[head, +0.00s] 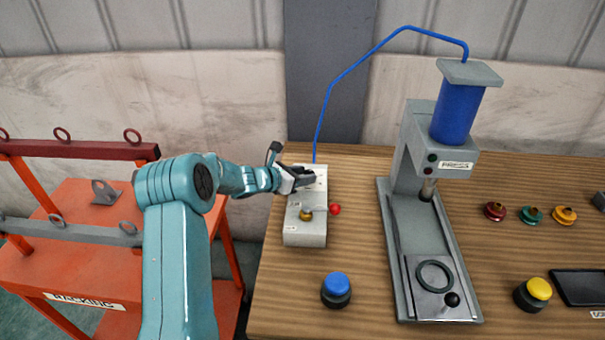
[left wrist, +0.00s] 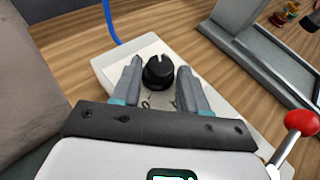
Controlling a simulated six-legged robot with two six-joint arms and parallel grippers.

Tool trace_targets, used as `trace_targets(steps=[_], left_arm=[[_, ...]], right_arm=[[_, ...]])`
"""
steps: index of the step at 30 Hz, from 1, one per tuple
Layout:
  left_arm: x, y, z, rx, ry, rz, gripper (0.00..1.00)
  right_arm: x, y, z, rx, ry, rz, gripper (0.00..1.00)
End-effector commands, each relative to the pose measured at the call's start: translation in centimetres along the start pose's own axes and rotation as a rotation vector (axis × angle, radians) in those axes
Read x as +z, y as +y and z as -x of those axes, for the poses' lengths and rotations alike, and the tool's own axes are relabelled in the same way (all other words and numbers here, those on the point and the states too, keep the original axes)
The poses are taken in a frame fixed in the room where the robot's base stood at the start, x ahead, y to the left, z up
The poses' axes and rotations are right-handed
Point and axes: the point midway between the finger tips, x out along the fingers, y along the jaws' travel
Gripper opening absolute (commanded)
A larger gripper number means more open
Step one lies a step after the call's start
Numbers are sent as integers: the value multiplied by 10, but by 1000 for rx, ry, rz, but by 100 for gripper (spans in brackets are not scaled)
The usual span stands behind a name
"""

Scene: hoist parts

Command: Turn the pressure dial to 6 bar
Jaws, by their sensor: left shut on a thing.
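The pressure dial (left wrist: 158,72) is a black round knob on the pale grey control box (head: 305,238), which also fills the middle of the left wrist view (left wrist: 100,62). A light pointer mark on the knob points toward the far side of the box. My left gripper (head: 301,180) is at the far end of the box, and its two fingers stand on either side of the knob in the left wrist view (left wrist: 160,80), shut on it. Parts of the scale show near the knob but are too small to read. In the head view the gripper hides the dial. My right gripper is not in view.
A brass part (head: 306,215) and a red-knobbed lever (head: 335,210) are on the box's near half. A blue hose (head: 345,72) links the box to the press (head: 455,115). A blue button (head: 336,287) stands in front. An orange rack (head: 60,235) is at left.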

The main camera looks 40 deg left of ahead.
Motion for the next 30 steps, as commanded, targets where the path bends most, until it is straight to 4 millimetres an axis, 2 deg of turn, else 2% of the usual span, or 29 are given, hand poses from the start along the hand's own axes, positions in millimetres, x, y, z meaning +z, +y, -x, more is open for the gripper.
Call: trace_targets(steps=[3,9,18,30], left_arm=[[4,2,2,-51,2,-21,13],[1,7,1,-184,2,-78,13],[-2,11,-3,-348,1,-147,12],[0,13,-4,-453,1,-189,12]], right_arm=[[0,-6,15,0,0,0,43],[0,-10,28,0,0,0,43],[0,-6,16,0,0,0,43],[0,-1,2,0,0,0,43]])
